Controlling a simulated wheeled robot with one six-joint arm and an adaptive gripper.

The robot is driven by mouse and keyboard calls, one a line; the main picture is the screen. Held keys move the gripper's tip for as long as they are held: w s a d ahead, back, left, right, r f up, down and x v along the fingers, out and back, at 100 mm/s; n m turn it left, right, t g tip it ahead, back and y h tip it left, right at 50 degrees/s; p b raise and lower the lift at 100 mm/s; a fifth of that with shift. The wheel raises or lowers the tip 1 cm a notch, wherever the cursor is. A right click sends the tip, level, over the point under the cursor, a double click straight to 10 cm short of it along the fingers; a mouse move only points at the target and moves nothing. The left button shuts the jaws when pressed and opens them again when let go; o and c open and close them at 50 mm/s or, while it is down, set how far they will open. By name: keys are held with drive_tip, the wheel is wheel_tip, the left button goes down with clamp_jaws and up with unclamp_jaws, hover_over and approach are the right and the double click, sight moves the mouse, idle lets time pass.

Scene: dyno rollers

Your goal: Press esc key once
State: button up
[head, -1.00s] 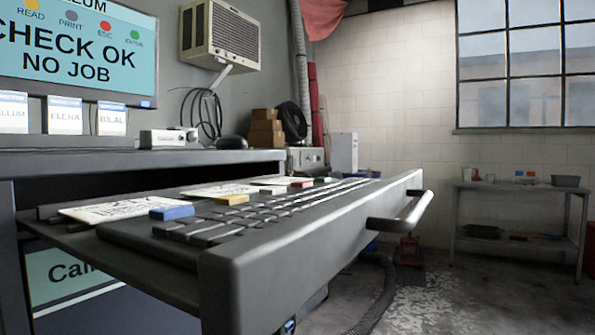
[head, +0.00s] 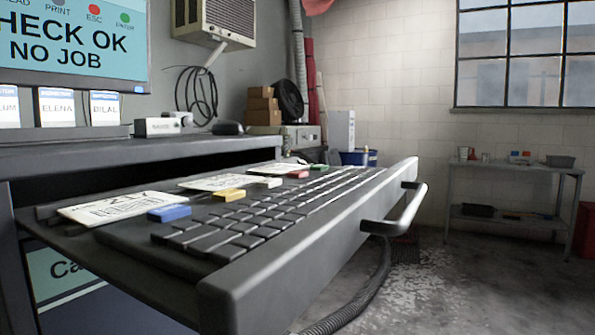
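The red key (head: 298,175), which matches the red ESC dot on the screen legend, sits in the row of coloured keys along the back of the keyboard (head: 240,220). A green key (head: 319,168) lies beyond it, and a white key (head: 268,183), a yellow key (head: 229,195) and a blue key (head: 170,213) lie nearer. The keyboard rests in a pulled-out drawer (head: 300,250). The screen (head: 75,45) reads "NO JOB" below a line ending in "HECK OK", cut at the left edge. My gripper is not in view.
Printed cards (head: 120,209) lie behind the keys. The drawer's front wall and its handle (head: 398,215) stick out into the room. A hose (head: 365,292) runs over the floor. A side table (head: 510,170) stands at the back right. The floor between is open.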

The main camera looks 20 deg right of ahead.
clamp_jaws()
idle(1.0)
